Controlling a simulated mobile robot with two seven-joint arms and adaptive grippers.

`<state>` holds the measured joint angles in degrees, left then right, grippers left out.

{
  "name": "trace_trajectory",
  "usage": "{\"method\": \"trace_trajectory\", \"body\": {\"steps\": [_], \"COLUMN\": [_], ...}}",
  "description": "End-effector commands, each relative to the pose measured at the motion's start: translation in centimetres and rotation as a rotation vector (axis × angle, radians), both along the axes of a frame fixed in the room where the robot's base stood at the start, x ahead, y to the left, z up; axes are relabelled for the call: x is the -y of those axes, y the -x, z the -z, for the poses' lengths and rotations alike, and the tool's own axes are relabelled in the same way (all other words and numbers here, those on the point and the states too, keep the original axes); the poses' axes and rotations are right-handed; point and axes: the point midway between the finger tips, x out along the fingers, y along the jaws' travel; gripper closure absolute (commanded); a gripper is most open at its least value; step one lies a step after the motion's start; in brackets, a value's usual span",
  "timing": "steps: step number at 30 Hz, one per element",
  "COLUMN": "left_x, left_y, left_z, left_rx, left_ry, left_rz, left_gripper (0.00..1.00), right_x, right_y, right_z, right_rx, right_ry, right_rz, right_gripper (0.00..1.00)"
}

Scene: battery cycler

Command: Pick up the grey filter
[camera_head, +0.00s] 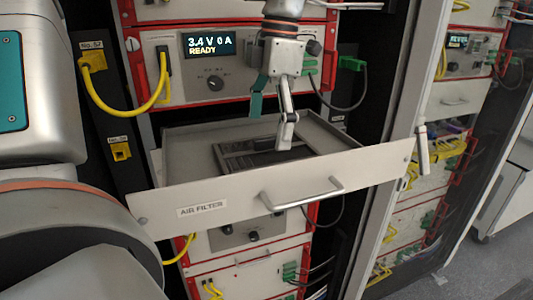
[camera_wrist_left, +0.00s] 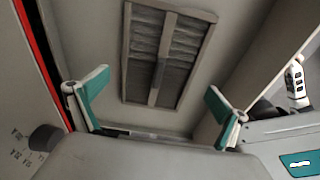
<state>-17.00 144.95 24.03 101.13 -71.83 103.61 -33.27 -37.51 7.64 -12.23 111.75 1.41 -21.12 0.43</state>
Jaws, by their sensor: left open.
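The grey filter (camera_head: 262,159) lies flat in the open drawer labelled AIR FILTER (camera_head: 240,203). In the left wrist view the filter (camera_wrist_left: 166,58) is a framed rectangle with dark pleats and a lighter bar down its middle. My left gripper (camera_head: 271,122) points down above the drawer, over the filter, with its fingers spread apart and nothing between them. In the left wrist view its two teal-padded fingers (camera_wrist_left: 157,108) show at either side, below the filter's near end in the picture. My right gripper is not in view.
Above the drawer is a cycler unit (camera_head: 215,84) whose display reads 3.4 V 0 A READY. A yellow cable (camera_head: 128,112) hangs at the left and a green plug (camera_head: 351,63) at the right. The drawer handle (camera_head: 305,192) sticks out in front. A second rack stands at right.

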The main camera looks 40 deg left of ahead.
Motion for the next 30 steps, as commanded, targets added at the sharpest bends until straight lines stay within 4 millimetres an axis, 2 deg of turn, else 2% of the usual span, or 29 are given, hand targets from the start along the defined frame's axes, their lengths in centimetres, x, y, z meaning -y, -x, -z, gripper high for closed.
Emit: {"method": "trace_trajectory", "body": {"steps": [6,16,17,20,30], "left_x": [-0.3,-0.3,-0.3,-0.3,-0.3], "left_y": [0.3,0.3,0.3,0.3,0.3], "left_z": [3.1,3.8,3.8,3.8,3.7], "left_rx": [-0.003,-0.001,-0.001,-0.001,-0.001], "left_ry": [0.001,0.001,0.001,0.001,0.001], "left_rz": [0.003,0.001,0.001,0.001,0.001], "left_gripper": [0.00,0.00,0.05,0.31,0.32], "right_x": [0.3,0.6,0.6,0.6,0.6], "right_y": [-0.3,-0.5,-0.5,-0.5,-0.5], "right_z": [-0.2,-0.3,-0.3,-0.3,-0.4], "right_rx": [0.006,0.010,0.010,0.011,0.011], "right_ry": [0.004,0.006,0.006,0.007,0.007], "right_rz": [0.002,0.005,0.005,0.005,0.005], "right_gripper": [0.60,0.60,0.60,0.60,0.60]}}
